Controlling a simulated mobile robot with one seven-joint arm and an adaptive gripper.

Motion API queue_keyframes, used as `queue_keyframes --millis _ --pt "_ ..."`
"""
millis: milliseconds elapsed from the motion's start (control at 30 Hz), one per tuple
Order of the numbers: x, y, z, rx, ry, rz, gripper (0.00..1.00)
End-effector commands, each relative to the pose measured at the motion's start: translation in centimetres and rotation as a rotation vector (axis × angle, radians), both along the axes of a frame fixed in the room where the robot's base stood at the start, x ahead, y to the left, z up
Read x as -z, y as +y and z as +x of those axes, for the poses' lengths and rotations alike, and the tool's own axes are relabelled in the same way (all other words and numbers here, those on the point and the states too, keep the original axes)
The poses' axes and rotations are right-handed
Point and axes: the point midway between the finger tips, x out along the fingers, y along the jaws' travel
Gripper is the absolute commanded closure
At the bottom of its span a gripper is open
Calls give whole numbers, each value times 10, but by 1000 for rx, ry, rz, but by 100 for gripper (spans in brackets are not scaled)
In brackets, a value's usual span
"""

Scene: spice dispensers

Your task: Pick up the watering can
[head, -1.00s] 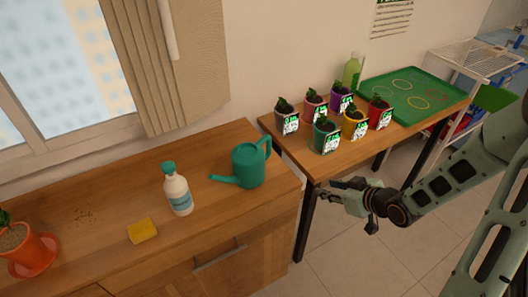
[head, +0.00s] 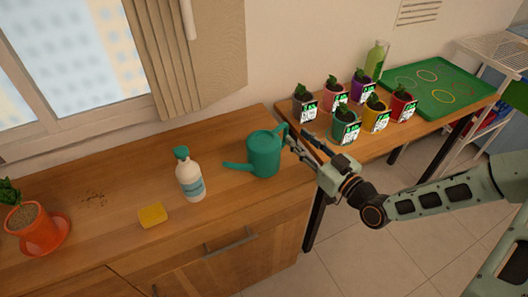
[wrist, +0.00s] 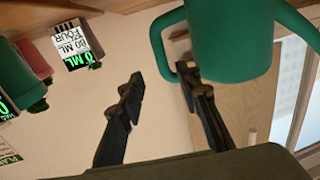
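The green watering can (head: 264,155) stands upright on the wooden cabinet top near its right end, spout to the left and handle to the right. My gripper (head: 298,139) is at the can's handle side, fingers pointing toward it. In the wrist view the can (wrist: 230,40) fills the upper right, and its handle (wrist: 156,42) reaches toward the space between my open fingers (wrist: 162,74). The right fingertip overlaps the handle loop in the picture; I cannot tell whether it touches. The can rests on the cabinet.
A white bottle (head: 190,178), a yellow sponge (head: 153,215) and an orange plant pot (head: 38,232) stand left on the cabinet (head: 110,255). Several potted seedlings, including a green pot (head: 345,128), stand close to my gripper on the right table. A green tray (head: 440,92) lies beyond.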

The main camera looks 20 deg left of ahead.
Motion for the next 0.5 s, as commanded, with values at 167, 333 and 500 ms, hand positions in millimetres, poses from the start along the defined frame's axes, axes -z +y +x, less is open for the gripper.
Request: queue_keyframes --millis 167,333,500 --pt "1 12 6 -1 2 -1 69" --pt "2 35 15 -2 3 1 69" --pt "3 52 26 1 3 -1 69"
